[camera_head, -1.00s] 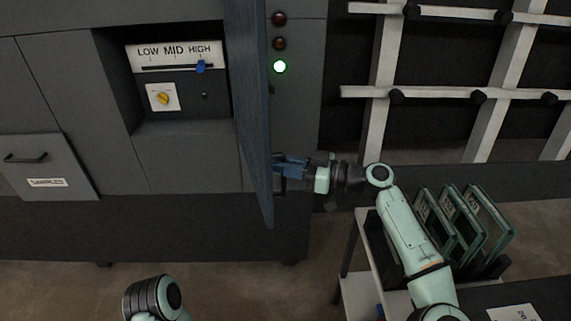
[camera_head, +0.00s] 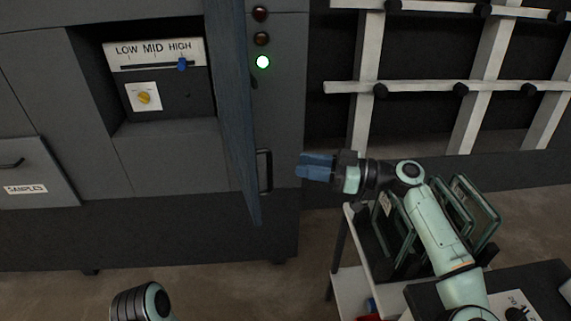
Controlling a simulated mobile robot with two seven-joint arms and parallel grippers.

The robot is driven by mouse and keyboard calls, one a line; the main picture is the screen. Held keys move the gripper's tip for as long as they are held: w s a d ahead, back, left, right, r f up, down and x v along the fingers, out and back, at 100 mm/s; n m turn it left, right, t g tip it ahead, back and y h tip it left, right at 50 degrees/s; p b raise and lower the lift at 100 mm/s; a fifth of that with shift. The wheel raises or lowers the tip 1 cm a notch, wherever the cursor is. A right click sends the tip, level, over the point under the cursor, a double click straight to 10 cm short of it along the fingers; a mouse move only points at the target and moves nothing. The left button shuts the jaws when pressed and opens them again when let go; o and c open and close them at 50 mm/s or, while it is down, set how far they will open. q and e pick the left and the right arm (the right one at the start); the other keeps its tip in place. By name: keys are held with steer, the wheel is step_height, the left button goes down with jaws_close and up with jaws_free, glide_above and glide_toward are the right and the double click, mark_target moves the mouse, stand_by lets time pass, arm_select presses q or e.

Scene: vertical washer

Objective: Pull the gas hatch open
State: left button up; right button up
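The gas hatch (camera_head: 225,100) is a tall blue-grey door seen almost edge-on. It stands swung out from the cabinet, and the recess to its left is exposed. A dark upright handle (camera_head: 265,171) shows just right of the door's lower part. My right gripper (camera_head: 300,167), with blue fingers, points left at about the handle's height. It is apart from the handle, with a gap between them, and holds nothing that I can see. Its finger spacing is unclear from this angle. My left gripper is out of view; only part of that arm shows at the bottom left.
The recess holds a LOW MID HIGH panel (camera_head: 155,53) with a blue slider and a yellow knob (camera_head: 144,97). A SAMPLES drawer (camera_head: 30,175) is at left. A cart with framed panels (camera_head: 468,215) stands beneath my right arm.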

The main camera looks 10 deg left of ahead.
steer(key=shift+s+d, duration=0.2)
steer(key=shift+d, duration=1.85)
